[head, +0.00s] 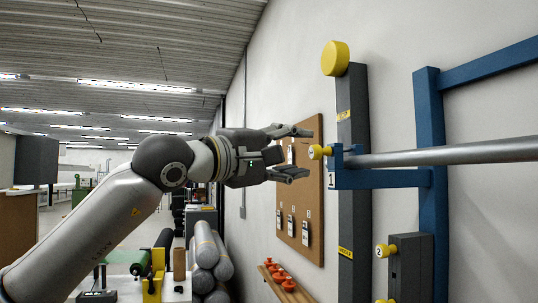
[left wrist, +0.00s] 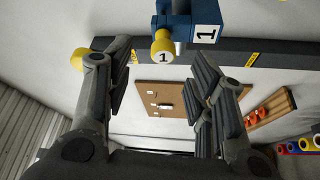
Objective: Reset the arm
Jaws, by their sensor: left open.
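My left gripper (head: 304,152) is open and empty, its fingers pointing right toward a yellow knob (head: 320,152) marked 1. The knob sits on the end of a blue bracket (head: 380,179) labelled 1, which carries a grey metal bar (head: 450,153). In the left wrist view the open fingers (left wrist: 163,78) stand either side, with the knob (left wrist: 163,48) ahead between them; I see no contact. The blue bracket (left wrist: 200,24) is just behind it. A second yellow knob (head: 386,250), marked 2, is on a dark box (head: 408,270) lower down. My right gripper is not in view.
A dark upright post (head: 354,190) with a yellow cap (head: 335,58) stands behind the bracket. A brown board (head: 300,190) with tags hangs on the wall. Grey rolls (head: 207,255) and a shelf of orange pieces (head: 288,286) are below.

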